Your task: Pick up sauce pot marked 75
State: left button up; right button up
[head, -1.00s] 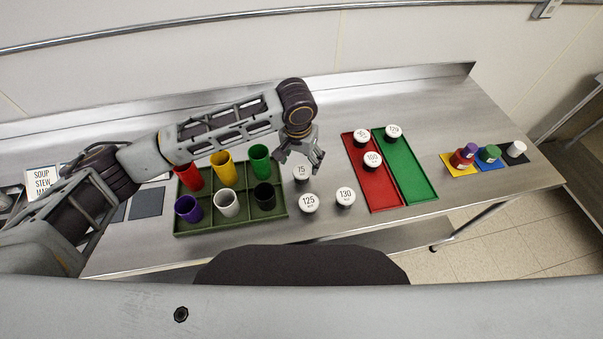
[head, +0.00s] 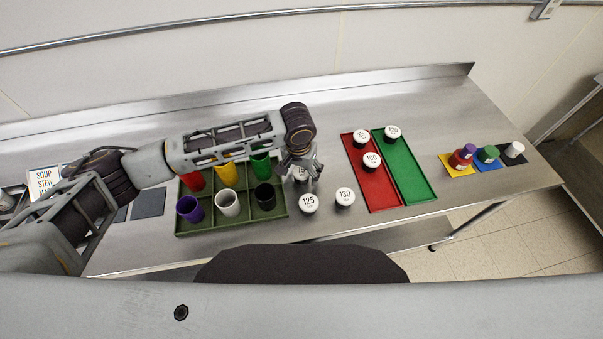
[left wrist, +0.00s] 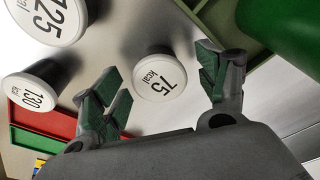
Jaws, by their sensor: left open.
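The sauce pot marked 75 stands on the steel counter, its white lid facing up. In the left wrist view its lid (left wrist: 159,78) lies between the two spread fingers of my left gripper (left wrist: 160,85). In the head view my left gripper (head: 303,170) is over the pot and hides most of it. The gripper is open and holds nothing. I cannot tell whether a finger touches the pot. My right gripper is in neither view.
The pots marked 125 (head: 309,203) and 130 (head: 345,197) stand close by. A green divided tray (head: 230,226) with several coloured cups is left. A red tray (head: 382,200) and green tray (head: 415,185) are right, with several pots. Coloured pads with small pots lie farther right.

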aim_at(302, 171)
pick_arm(q)
jog(key=shift+f, duration=0.4)
jog(key=c, duration=1.1)
jog(key=shift+r, duration=0.2)
jog(key=shift+c, duration=0.2)
jog(key=shift+r+b, duration=0.45)
jog(key=shift+r, duration=4.4)
